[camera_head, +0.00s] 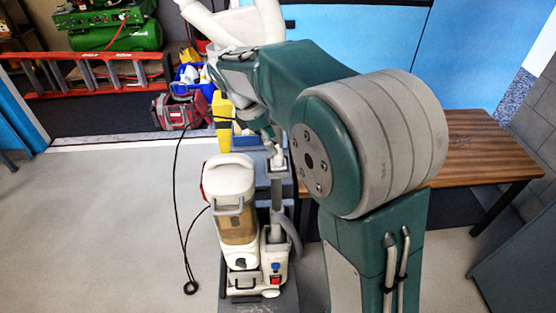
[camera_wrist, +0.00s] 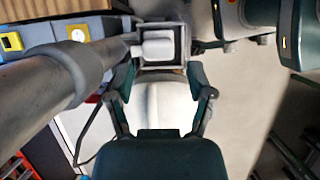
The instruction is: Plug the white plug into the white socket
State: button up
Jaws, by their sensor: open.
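My gripper (camera_wrist: 160,78) is open in the wrist view, its two dark green fingers apart. A pale surface shows between the fingers, but I cannot tell what it belongs to. Beyond the fingertips a white rounded piece (camera_wrist: 157,47) sits in a grey square frame; I cannot tell whether it is the plug. A small round white fitting (camera_wrist: 79,35) on a grey-blue block may be the socket; this is unclear.
A white machine (camera_head: 229,190) with a grey hose stands below my gripper. A thick grey tube (camera_wrist: 60,85) crosses the left of the wrist view. A wooden bench (camera_head: 485,150) is at right, a red ladder (camera_head: 85,75) at the back.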

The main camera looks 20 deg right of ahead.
aim_at(278, 154)
jog(key=shift+f, duration=0.15)
jog(key=x, duration=0.5)
jog(key=shift+w+a, duration=0.1)
jog(key=shift+w, duration=0.05)
jog(key=c, duration=0.8)
